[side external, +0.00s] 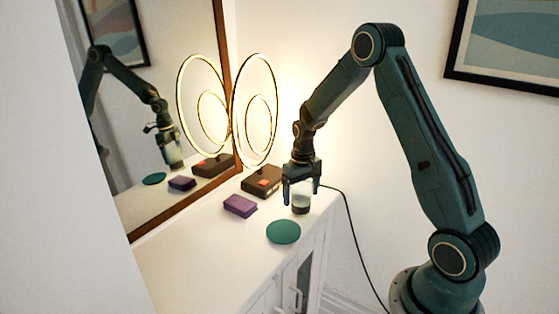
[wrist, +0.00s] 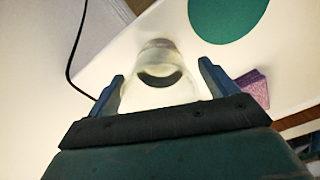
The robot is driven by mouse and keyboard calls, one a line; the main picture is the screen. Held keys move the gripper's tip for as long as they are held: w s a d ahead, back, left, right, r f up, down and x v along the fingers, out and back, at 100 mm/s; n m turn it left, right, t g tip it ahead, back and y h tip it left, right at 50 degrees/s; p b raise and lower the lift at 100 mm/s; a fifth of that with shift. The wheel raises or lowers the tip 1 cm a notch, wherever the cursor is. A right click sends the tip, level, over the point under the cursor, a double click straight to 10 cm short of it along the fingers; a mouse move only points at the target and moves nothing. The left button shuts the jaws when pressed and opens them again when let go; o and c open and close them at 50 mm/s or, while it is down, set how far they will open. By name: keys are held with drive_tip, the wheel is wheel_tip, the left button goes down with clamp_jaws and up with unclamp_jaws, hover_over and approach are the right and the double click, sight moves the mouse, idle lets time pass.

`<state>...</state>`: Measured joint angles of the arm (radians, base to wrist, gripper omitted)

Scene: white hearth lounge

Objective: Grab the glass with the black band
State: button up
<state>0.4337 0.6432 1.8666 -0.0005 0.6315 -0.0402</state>
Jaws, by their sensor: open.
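The clear glass with the black band (side external: 301,199) stands upright near the right edge of the white cabinet top. It also shows in the wrist view (wrist: 157,62), where its dark band is seen inside the glass. My gripper (side external: 301,192) points down over the glass, with one finger on each side of it. In the wrist view my gripper (wrist: 161,72) is open, and the glass lies between the two blue fingers. Gaps show beside the glass, though I cannot tell exactly how far down the fingers reach. The glass's upper part is partly hidden by my gripper in the side view.
A green disc (side external: 283,231) lies in front of the glass on the white cabinet (side external: 215,260). A purple block (side external: 240,206) lies to the left. A dark box (side external: 262,181) and a lit ring lamp (side external: 233,112) stand behind, near the mirror (side external: 150,60). A black cable (side external: 352,225) hangs at right.

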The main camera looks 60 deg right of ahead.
drive_tip(key=c, duration=1.2)
drive_tip(key=shift+r, duration=0.1)
wheel_tip(320, 180, up, 20)
drive_tip(key=shift+f, duration=0.1)
idle(0.4)
